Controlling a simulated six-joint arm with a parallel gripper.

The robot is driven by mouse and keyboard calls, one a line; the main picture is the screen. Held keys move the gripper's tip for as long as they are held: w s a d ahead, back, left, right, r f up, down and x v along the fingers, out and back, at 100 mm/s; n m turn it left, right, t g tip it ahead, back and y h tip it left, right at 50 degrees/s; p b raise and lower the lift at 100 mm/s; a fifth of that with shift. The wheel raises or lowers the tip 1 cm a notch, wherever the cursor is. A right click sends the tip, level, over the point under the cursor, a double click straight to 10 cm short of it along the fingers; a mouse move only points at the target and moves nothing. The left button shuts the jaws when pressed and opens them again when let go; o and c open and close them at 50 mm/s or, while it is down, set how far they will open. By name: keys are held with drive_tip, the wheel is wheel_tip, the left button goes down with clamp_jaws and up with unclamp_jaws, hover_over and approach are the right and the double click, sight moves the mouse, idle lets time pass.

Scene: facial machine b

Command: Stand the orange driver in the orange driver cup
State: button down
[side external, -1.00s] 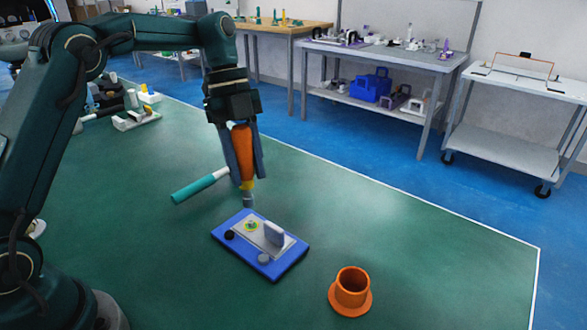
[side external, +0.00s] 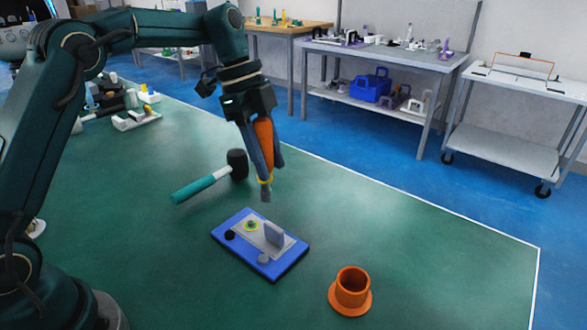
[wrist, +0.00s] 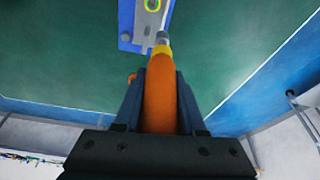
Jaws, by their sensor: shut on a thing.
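The orange driver (side external: 265,140) is held in my gripper (side external: 265,165), which is shut on its orange handle. The driver tilts a little, with its yellow collar and grey tip pointing down, in the air above and behind the blue tray. In the wrist view the driver (wrist: 160,95) lies between both fingers of my gripper (wrist: 160,92). The orange driver cup (side external: 351,290) stands upright on the green table at the front right, with a wide flange at its base. It is empty as far as I can see, and apart from the driver.
A blue tray (side external: 292,262) with a grey plate and small parts lies between my gripper and the cup. A hammer with a teal handle (side external: 195,186) lies left of the driver. The green table (side external: 440,270) is clear right of the cup.

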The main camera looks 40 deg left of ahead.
drive_tip(key=w+d+r+n, duration=0.1)
drive_tip(key=d+n, duration=0.1)
drive_tip(key=d, duration=0.9)
drive_tip(key=m, duration=0.1)
hover_over(369, 285)
drive_tip(key=a, duration=0.1)
drive_tip(key=shift+s+a+r, duration=0.1)
drive_tip(key=shift+s+a, duration=0.1)
drive_tip(key=shift+f, duration=4.25)
drive_tip(key=shift+f, duration=0.3)
drive_tip(key=shift+c, duration=2.1)
unclamp_jaws()
